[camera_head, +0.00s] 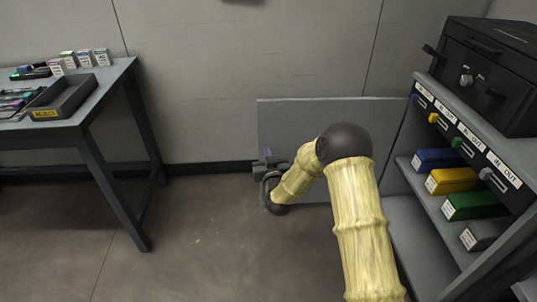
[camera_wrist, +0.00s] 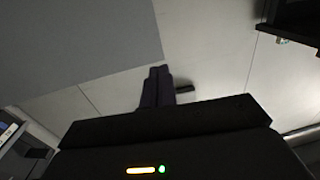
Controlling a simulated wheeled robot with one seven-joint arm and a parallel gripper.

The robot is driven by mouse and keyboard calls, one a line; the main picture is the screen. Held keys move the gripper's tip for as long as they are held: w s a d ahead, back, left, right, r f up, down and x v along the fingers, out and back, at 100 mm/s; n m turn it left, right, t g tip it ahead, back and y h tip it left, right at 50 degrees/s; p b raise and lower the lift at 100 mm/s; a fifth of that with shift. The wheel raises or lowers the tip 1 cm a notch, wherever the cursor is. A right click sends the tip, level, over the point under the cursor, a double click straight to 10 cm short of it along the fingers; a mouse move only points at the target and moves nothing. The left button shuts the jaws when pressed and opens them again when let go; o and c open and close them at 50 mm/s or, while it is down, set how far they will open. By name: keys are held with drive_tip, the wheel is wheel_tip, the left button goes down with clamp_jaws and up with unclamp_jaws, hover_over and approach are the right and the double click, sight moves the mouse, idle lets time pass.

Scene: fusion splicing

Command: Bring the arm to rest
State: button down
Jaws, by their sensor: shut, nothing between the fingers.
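My gripper (camera_head: 267,158) is at the end of my bent arm, low in front of a grey panel, in the middle of the head view. The wrist view shows its two dark fingers (camera_wrist: 159,72) together, with nothing between them. My gripper is apart from the table on the left and the shelf unit on the right. In the head view it is small and partly hidden by my wrist.
A table (camera_head: 112,82) on the left bears a dark tray (camera_head: 75,97) and several small boxes. On the right, a shelf unit (camera_head: 402,218) holds a black case (camera_head: 490,70) and coloured boxes, including a yellow one (camera_head: 452,180). The floor (camera_head: 210,240) between is clear.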

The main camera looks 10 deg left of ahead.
drive_tip(key=shift+v, duration=0.95)
drive_tip(key=shift+a, duration=0.1)
drive_tip(key=s+d+r+g+h+p, duration=0.1)
drive_tip(key=s+d+r+g+h, duration=0.25)
drive_tip(key=s+d+g, duration=0.75)
drive_tip(key=s+d+r+m+g+h, duration=0.1)
drive_tip(key=s+d, duration=0.3)
drive_tip(key=s, duration=0.3)
drive_tip(key=s+d+r+m+g, duration=0.1)
drive_tip(key=s+d, duration=0.4)
drive_tip(key=s, duration=0.3)
drive_tip(key=s+d+r+m+g+h, duration=0.1)
drive_tip(key=s+d+g, duration=0.1)
drive_tip(key=s+d, duration=0.35)
wheel_tip(320, 180, up, 38)
drive_tip(key=a+p, duration=0.1)
drive_tip(key=p, duration=3.7)
drive_tip(key=shift+s+a+p, duration=0.2)
drive_tip(key=shift+s+p, duration=0.2)
drive_tip(key=shift+s, duration=0.1)
